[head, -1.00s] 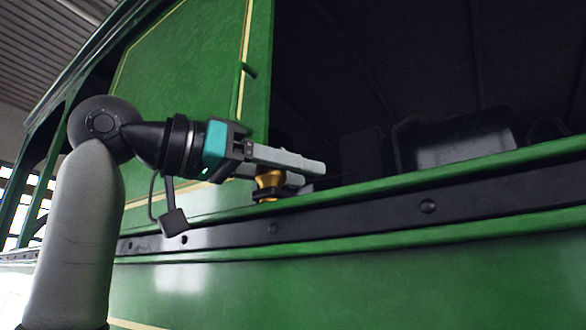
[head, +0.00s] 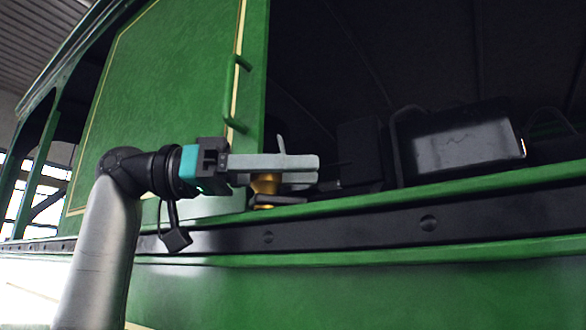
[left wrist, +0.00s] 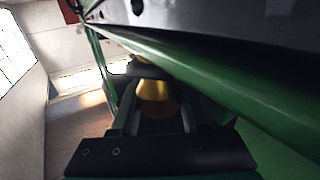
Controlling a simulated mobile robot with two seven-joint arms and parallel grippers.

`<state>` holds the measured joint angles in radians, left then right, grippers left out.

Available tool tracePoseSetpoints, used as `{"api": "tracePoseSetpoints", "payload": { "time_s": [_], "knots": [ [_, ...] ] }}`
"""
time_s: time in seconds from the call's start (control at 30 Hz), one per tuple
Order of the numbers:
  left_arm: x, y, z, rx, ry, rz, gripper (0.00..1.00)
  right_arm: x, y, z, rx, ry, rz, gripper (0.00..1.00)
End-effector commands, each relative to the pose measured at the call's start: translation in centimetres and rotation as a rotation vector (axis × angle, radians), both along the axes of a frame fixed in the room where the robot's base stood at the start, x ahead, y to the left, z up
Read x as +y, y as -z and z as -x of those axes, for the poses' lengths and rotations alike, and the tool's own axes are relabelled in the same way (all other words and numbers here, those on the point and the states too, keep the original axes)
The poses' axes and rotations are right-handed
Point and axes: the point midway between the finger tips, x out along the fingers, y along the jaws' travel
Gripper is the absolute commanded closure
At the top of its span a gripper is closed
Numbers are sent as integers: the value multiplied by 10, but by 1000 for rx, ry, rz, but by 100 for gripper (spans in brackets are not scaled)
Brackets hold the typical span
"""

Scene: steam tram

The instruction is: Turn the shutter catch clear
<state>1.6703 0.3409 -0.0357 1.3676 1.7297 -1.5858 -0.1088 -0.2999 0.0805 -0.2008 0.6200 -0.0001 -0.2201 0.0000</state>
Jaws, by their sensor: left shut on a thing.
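The shutter catch has a brass body (head: 264,186) on the green sill, with a flat dark piece (head: 278,200) at its foot pointing right along the sill. My left gripper (head: 296,169) comes in from the left, its grey fingers level across the top of the brass. It is shut on the brass body. In the left wrist view the brass body (left wrist: 157,97) sits between the two fingers, with a dark rounded piece (left wrist: 146,71) beyond it. The fingers hide part of the brass. My right gripper is in neither view.
The green shutter panel (head: 170,100) with its green handle (head: 231,95) stands just behind and above my left gripper. A dark riveted rail (head: 350,225) runs below the sill. Black boxes (head: 465,137) stand in the dark opening to the right.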

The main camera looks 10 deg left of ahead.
Motion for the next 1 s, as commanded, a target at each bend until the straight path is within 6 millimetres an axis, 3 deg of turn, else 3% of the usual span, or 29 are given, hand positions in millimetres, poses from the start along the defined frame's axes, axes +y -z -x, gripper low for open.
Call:
{"api": "tracePoseSetpoints", "payload": {
  "time_s": [0.47,0.5,0.6,1.0],
  "knots": [
    [0,-1,1,-1,14,5,100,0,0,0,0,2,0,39],
    [0,-1,1,-1,14,5,50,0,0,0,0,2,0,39],
    [0,-1,1,-1,14,3,42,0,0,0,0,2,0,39],
    [0,0,0,1,13,0,42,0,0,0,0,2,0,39]
  ]
}}
